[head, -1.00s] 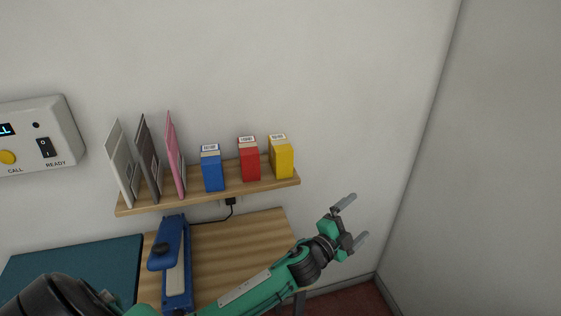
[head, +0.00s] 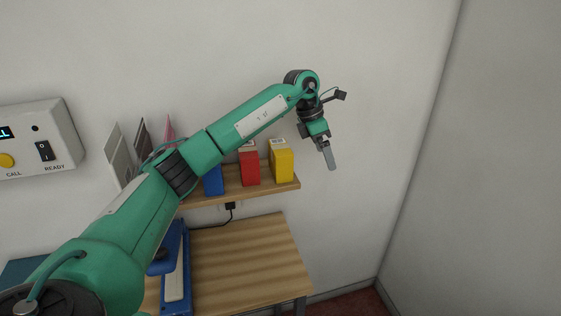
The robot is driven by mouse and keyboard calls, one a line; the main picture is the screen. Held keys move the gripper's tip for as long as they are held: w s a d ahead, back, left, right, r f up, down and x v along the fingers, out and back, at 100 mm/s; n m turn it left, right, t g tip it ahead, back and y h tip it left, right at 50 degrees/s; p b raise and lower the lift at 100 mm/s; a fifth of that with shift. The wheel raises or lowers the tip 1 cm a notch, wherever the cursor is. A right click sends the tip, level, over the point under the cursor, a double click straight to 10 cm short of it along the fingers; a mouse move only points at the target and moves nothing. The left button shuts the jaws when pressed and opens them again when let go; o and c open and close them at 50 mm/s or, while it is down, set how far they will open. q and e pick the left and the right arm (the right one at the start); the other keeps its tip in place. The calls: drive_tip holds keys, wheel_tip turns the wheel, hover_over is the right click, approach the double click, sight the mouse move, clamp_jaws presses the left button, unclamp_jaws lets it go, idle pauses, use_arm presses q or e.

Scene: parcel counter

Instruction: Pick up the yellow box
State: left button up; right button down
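The yellow box (head: 282,163) stands upright near the right end of the wooden wall shelf (head: 245,194), with a white label on its top. My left gripper (head: 328,156) is to the right of the box, past the shelf's end, with its fingers pointing down. The fingers look apart from the box. They line up edge-on, so I cannot tell how far apart they are. My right gripper is not in view.
A red box (head: 249,166) stands just left of the yellow one. A blue box (head: 213,181) and several envelopes are partly hidden behind my arm. Below are a wooden table (head: 240,262) and a blue device (head: 183,268). The wall at right is bare.

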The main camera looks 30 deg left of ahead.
sight(282, 146)
use_arm(q)
drive_tip(key=a+r+y, duration=0.1)
drive_tip(key=a+r, duration=0.1)
drive_tip(key=a, duration=0.1)
drive_tip(key=s+a+r+y, duration=0.1)
drive_tip(key=a+r, duration=0.1)
drive_tip(key=a, duration=0.2)
drive_tip(key=s+a+r+n+g+y, duration=0.1)
drive_tip(key=a+r+y, duration=0.1)
drive_tip(key=a, duration=0.2)
drive_tip(key=shift+s+a+r, duration=0.2)
drive_tip(key=shift+a+r, duration=0.05)
drive_tip(key=shift+r, duration=0.1)
drive_tip(key=shift+a+f, duration=0.15)
wheel_tip(282, 146, down, 8)
drive_tip(key=shift+r+p, duration=0.15)
drive_tip(key=shift+p, duration=0.6)
drive_tip(key=shift+s+a+f+p, duration=0.15)
drive_tip(key=shift+f+p, duration=0.55)
drive_tip(key=shift+f, duration=0.5)
drive_tip(key=shift+a+f+p, duration=0.1)
drive_tip(key=shift+f+p, duration=0.55)
drive_tip(key=shift+f, duration=0.9)
drive_tip(key=c, duration=0.7)
drive_tip(key=shift+c, duration=0.8)
drive_tip(key=shift+r, duration=0.1)
